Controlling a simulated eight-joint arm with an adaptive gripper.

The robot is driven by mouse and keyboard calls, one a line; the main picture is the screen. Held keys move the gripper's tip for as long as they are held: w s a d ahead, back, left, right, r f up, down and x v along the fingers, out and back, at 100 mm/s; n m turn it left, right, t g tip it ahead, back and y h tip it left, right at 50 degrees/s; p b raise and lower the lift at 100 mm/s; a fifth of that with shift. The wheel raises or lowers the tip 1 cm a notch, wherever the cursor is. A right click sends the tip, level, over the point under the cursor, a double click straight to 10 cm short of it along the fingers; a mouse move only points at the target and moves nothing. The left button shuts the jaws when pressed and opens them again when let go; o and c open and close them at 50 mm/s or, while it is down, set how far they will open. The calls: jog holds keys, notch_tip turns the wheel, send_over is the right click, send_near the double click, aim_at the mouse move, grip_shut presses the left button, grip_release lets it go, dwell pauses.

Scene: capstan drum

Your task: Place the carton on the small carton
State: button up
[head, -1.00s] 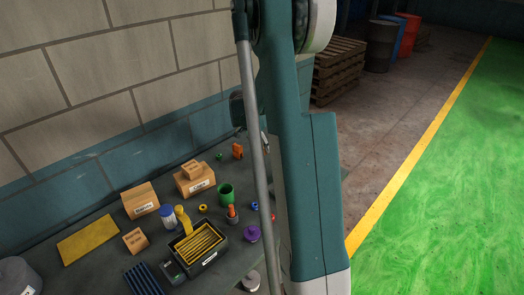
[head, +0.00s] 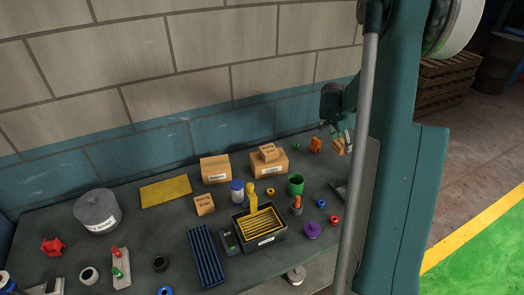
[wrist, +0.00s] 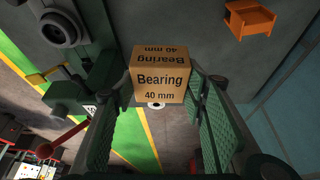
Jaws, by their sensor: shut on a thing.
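My gripper (head: 338,132) is at the right end of the table, partly behind my own arm in the head view. In the wrist view its green-padded fingers (wrist: 158,112) are shut on a brown carton (wrist: 160,90) marked "Bearing 40 mm"; it also shows small in the head view (head: 340,147). A small carton (head: 204,205) stands on the table left of the middle. Another small carton (head: 268,151) sits on top of a larger carton (head: 268,168). A further larger carton (head: 215,170) stands beside them. I cannot tell which small one the task means.
An orange part (head: 316,145) is close to my gripper. A green cup (head: 295,185), a blue-lidded jar (head: 237,191) and a black tray (head: 258,235) stand mid-table. A yellow sheet (head: 166,191) and a grey canister (head: 98,211) are left. A wall runs behind.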

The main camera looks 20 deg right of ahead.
jog(key=shift+a, duration=0.1)
jog(key=w+a+r+n+t+p, duration=0.1)
jog(key=w+a, duration=0.3)
jog(key=a, duration=0.3)
jog(key=w+a+r+n, duration=0.1)
jog(key=w+a+n, duration=0.1)
jog(key=w+a, duration=0.35)
jog(key=w+a+r+n+t, duration=0.1)
jog(key=w+a+r+n, duration=0.1)
jog(key=a, duration=1.2)
jog(key=w+a+r+n+y+p, duration=0.1)
jog(key=w+a+r+n, duration=0.1)
jog(key=a, duration=1.3)
jog(key=w+a+r+n+t+p, duration=0.1)
jog(key=w+a+r+n, duration=0.1)
jog(key=a, duration=1.2)
jog(key=shift+w+a+r+n+t, duration=0.25)
jog(key=shift+w+n, duration=0.25)
jog(key=shift+w, duration=0.75)
jog(key=shift+f, duration=0.15)
send_near(217, 160)
jog(key=shift+w+d+f, duration=0.45)
jog(key=shift+w+d, duration=0.05)
jog(key=shift+d, duration=0.3)
jog(key=shift+f, duration=0.1)
jog(key=shift+f, duration=1.8)
